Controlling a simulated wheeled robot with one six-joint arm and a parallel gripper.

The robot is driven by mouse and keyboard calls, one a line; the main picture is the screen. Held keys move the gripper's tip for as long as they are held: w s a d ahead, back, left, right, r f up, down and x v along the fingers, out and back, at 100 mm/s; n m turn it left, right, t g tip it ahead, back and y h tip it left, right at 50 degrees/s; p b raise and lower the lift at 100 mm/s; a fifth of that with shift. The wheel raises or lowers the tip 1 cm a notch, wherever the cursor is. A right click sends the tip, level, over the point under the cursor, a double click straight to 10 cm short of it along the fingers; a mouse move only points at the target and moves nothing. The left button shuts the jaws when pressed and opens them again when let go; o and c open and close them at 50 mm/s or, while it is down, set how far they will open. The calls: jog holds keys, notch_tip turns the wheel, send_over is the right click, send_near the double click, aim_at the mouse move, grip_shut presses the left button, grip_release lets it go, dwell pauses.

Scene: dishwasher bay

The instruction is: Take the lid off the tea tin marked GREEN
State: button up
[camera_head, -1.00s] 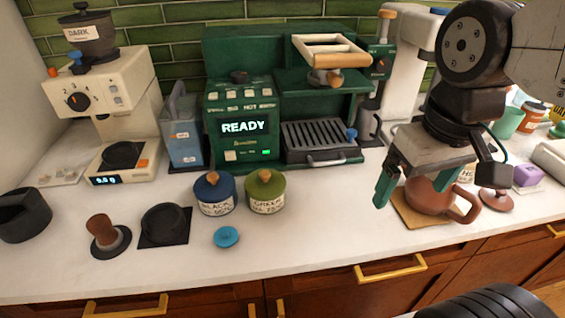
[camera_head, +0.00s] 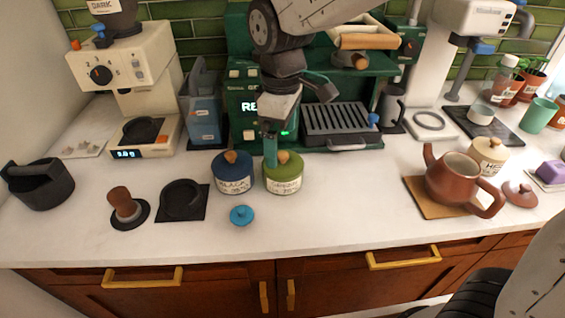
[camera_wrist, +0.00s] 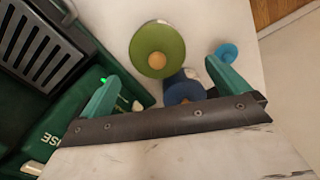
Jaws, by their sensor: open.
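The tea tin marked GREEN (camera_head: 283,183) stands upright on the counter with its green lid (camera_head: 289,168) and wooden knob on. It also shows from above in the wrist view, its lid (camera_wrist: 150,38) ahead of the fingers. My gripper (camera_head: 271,152) is open and empty, pointing down, just above and behind the tin in the head view. A teal finger partly hides the lid and knob there. Both fingers show in the wrist view, one either side and apart from the lid. The blue BLACK tin (camera_head: 232,184) stands close at its left, partly hidden by my gripper in the wrist view.
A small blue lid (camera_head: 242,215) lies in front of the tins. The green coffee machine (camera_head: 240,112) stands close behind. A brown teapot (camera_head: 452,183) on a board is to the right. The counter between tins and teapot is clear.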

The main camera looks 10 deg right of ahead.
aim_at(283, 154)
notch_tip(283, 154, down, 5)
jog(key=shift+w+d+f, duration=0.15)
jog(key=c, duration=0.9)
